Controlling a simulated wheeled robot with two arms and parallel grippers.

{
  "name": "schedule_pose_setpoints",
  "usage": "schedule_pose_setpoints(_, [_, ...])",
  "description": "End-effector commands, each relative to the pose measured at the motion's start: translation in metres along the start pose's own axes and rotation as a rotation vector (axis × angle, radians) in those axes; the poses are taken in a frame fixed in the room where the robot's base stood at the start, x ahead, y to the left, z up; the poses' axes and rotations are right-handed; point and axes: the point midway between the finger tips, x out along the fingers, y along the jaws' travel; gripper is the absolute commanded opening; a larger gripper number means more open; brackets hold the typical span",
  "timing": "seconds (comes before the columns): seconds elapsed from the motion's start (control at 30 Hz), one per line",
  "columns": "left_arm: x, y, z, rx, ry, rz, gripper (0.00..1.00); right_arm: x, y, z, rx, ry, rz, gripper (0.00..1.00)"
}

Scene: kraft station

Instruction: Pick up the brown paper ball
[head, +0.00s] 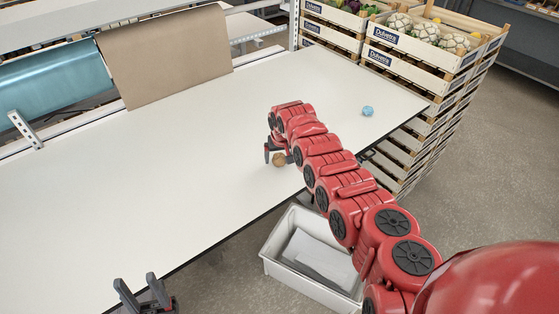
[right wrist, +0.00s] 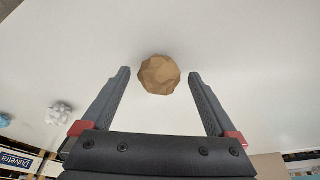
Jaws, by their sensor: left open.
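The brown paper ball (head: 278,160) lies on the white table (head: 120,195) near its front edge. In the right wrist view the brown paper ball (right wrist: 159,74) sits between and just beyond the open fingertips, with a gap on both sides. My right gripper (head: 272,152) is open and empty, close to the ball; its fingers also show in the right wrist view (right wrist: 158,78). My left gripper (head: 140,284) is open and empty at the bottom left, by the table's front edge, away from the ball.
A blue paper ball (head: 367,111) lies at the table's right end. A white ball (right wrist: 60,114) shows in the right wrist view. A white bin (head: 305,262) stands below the front edge. Stacked wooden crates (head: 415,60) stand at the right. Brown paper (head: 165,58) and blue rolls (head: 55,80) hang behind.

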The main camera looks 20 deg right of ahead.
Motion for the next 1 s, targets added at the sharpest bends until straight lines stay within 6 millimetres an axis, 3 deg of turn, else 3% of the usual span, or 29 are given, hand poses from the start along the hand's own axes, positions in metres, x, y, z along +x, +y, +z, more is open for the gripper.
schedule_pose_setpoints(0.03, [0.000,0.000,0.000,0.000,0.000,0.000,0.50,0.000,0.000,0.000,0.000,0.000,0.000,0.82])
schedule_pose_setpoints(0.43, [0.000,0.000,0.000,0.000,0.000,0.000,0.50,0.000,0.000,0.000,0.000,0.000,0.000,0.12])
schedule_pose_setpoints(0.77, [-0.002,0.000,0.000,0.000,0.000,0.000,0.50,-0.002,0.000,-0.001,0.000,0.002,0.000,0.12])
schedule_pose_setpoints(1.0, [-0.014,0.001,0.003,0.000,0.000,0.000,0.50,-0.015,0.000,-0.006,0.001,0.005,-0.001,0.11])
